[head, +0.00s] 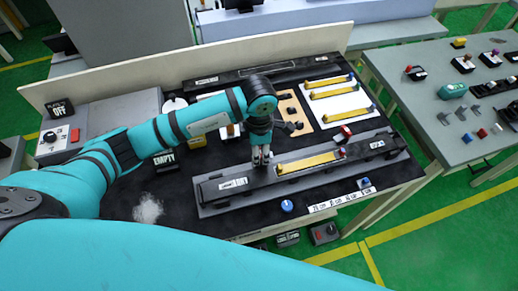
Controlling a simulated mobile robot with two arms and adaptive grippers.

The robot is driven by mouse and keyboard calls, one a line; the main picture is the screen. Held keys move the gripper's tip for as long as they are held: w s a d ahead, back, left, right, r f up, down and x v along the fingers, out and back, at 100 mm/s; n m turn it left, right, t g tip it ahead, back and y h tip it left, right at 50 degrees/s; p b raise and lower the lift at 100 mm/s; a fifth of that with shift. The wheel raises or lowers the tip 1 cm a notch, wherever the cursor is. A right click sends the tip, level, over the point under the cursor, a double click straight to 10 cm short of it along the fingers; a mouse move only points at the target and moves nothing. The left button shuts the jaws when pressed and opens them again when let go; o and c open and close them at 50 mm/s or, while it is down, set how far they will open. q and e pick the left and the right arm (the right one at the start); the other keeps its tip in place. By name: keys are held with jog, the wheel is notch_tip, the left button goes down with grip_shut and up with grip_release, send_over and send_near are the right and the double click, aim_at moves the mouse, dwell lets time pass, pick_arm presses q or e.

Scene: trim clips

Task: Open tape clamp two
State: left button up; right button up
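My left gripper (261,157) points down at the grey and black fixture (222,202) on the near part of the bench. Its fingertips are close together, just behind or over the fixture's left half; whether they touch it is unclear. A yellow strip (312,162) lies along the fixture to the right of the fingers. A black block with a white label (234,184) is at the fixture's left end, and another black labelled block (378,144) is at its right end. The labels are too small to read, so I cannot tell which part is tape clamp two. My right gripper is out of view.
Several yellow strips (330,83) lie on a white board at the back. A blue knob (287,206) stands at the bench's front edge. A grey side table (450,105) is at right.

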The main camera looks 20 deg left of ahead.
pick_arm(q)
jog(key=c, duration=0.3)
jog(key=shift+w+f+m+b, duration=0.15)
jog(key=shift+m+b, duration=0.35)
jog(key=shift+b, duration=0.55)
jog(key=shift+c, duration=0.2)
jog(key=shift+r, duration=0.2)
jog(key=o, duration=1.2)
jog(key=shift+c, duration=0.2)
notch_tip(320, 180, up, 12)
